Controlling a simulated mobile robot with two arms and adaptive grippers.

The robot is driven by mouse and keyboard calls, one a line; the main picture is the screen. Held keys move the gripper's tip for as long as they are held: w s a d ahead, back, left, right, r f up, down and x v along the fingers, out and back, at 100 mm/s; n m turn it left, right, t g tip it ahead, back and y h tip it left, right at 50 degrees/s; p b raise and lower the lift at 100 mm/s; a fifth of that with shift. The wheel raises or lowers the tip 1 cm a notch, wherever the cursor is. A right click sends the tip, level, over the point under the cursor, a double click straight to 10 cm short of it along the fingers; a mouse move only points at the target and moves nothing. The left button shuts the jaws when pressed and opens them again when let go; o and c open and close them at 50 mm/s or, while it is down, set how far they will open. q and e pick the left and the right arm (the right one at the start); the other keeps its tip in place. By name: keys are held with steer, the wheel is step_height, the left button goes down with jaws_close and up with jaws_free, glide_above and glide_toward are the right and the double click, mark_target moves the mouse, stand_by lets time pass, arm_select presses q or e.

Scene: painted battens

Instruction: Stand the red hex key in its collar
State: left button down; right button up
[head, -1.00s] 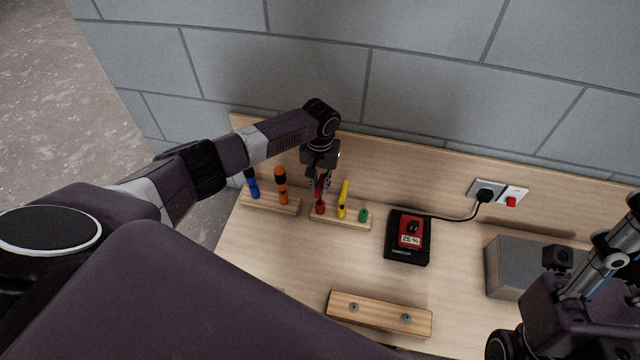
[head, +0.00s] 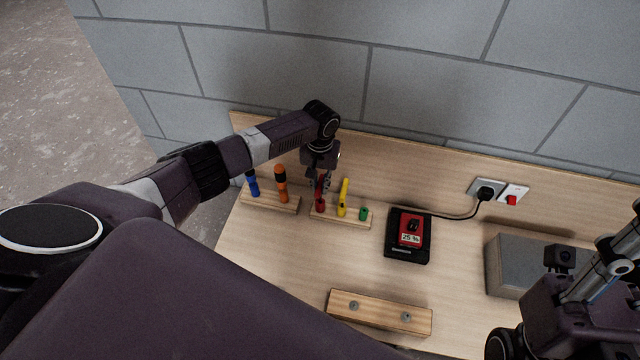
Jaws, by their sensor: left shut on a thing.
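The red hex key (head: 321,190) is upright, its upper part between the fingers of my left gripper (head: 321,182). My left gripper points down and is shut on the key. The key's lower end is at the red collar (head: 320,205) on a wooden batten (head: 350,223); how deep it sits cannot be told at this size. A yellow hex key (head: 343,197) stands in its collar just right of it. A green collar (head: 363,214) on the same batten is empty. My right arm shows at the right edge, but its fingers are out of sight.
Blue (head: 252,185) and orange (head: 282,184) handled tools stand in a batten (head: 262,202) on the left. A grey box (head: 518,268) and a front wooden block (head: 380,312) flank clear bench.

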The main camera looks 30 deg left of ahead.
arm_select(q)
steer(key=c, duration=1.9)
jaws_free()
